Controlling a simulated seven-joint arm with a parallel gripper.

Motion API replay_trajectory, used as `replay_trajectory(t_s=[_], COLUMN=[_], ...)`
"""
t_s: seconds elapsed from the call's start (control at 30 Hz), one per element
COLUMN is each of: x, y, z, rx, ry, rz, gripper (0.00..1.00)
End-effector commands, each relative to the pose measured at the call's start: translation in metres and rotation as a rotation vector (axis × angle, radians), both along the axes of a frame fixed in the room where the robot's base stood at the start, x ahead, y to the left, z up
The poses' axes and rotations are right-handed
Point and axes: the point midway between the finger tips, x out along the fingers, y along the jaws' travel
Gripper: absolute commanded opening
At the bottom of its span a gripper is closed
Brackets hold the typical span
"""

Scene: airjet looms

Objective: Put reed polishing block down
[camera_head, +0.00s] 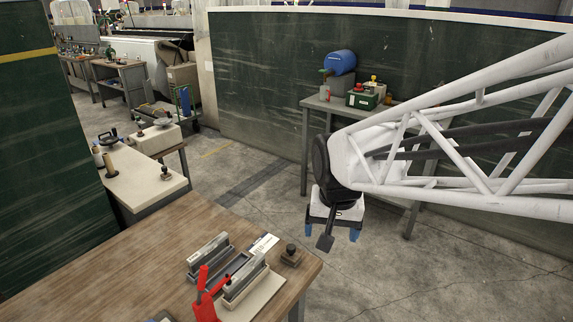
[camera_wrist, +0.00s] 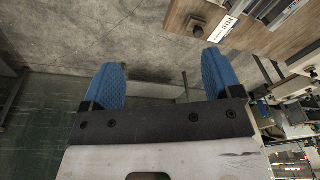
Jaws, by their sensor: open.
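A small brown block with a dark round knob (camera_head: 291,255), which looks like the reed polishing block, sits upright on the wooden table (camera_head: 150,250) near its right corner. It also shows in the wrist view (camera_wrist: 197,28), on the table near the edge. My gripper (camera_head: 331,227) hangs beyond the table's right corner, above the floor and apart from the block.
On the table near the block are two grey metal holders (camera_head: 240,282), a white label card (camera_head: 263,245) and a red tool (camera_head: 205,298). A white-topped bench (camera_head: 140,185) stands behind at left. A grey table (camera_head: 330,104) with a blue drum (camera_head: 341,62) stands by the green wall.

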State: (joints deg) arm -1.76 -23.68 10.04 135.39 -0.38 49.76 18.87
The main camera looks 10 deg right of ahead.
Motion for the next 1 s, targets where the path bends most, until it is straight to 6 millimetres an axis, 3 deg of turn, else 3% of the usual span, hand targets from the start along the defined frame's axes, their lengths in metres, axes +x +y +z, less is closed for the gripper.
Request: replay_trajectory(t_s=[0.3,0.5,0.7,1.0], x=[-0.076,-0.108,-0.119,-0.119], y=[-0.011,-0.015,-0.016,-0.016], z=[0.024,0.028,0.028,0.028], rx=[-0.035,-0.054,-0.062,-0.062], ry=[-0.056,-0.076,-0.081,-0.081], rz=[0.167,0.240,0.269,0.270], gripper=[0.84,0.84,0.84,0.84])
